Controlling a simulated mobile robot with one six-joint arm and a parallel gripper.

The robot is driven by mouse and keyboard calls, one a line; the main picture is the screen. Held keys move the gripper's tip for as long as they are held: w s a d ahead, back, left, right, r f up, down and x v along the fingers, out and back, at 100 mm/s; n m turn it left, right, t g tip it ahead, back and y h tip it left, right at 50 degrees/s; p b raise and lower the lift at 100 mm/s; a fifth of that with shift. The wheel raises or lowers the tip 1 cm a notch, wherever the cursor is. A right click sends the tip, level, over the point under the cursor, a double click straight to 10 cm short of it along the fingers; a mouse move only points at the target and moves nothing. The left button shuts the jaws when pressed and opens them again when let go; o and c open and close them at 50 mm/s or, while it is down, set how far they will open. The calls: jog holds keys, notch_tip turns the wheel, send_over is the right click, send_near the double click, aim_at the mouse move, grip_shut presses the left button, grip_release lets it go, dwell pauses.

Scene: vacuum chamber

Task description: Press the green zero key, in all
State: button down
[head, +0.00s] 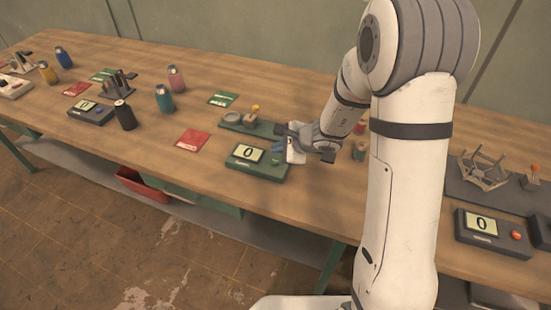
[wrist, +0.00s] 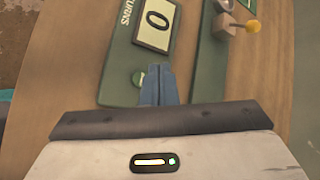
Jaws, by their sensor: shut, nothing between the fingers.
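The green counter box (head: 258,171) stands near the bench's front edge, its display (head: 247,153) reading 0. In the wrist view the box (wrist: 118,75) lies at the upper middle, with its display (wrist: 156,25) also showing 0. The round green key (wrist: 138,80) sits on the box below the display in that view, partly covered by my fingers. My gripper (wrist: 160,82) has its blue fingertips together, with nothing between them, right beside the key in the picture. I cannot tell whether they touch it. The head view shows my gripper (head: 280,147) over the box's right end.
A green base with a yellow-knobbed lever (head: 254,110) stands just behind the box. A red card (head: 192,139) lies to its left. Another counter with a red key (head: 495,233) stands at the right, and a dark one (head: 91,113) at the left. Several bottles stand farther left.

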jog(key=shift+r+p, duration=0.65)
jog(key=shift+r, duration=0.8)
jog(key=s+d+r+n+g, duration=0.2)
jog(key=s+r+n, duration=0.7)
jog(key=s+r, duration=0.2)
jog(key=s+d+r+n+h, duration=0.4)
jog(key=s+d+n+h, duration=0.3)
jog(key=s+d, duration=0.6)
jog(key=shift+s+d+r+n+g, duration=0.2)
jog(key=shift+s+d+n+g, duration=0.1)
jog(key=shift+s, duration=0.55)
jog(key=shift+s, duration=0.1)
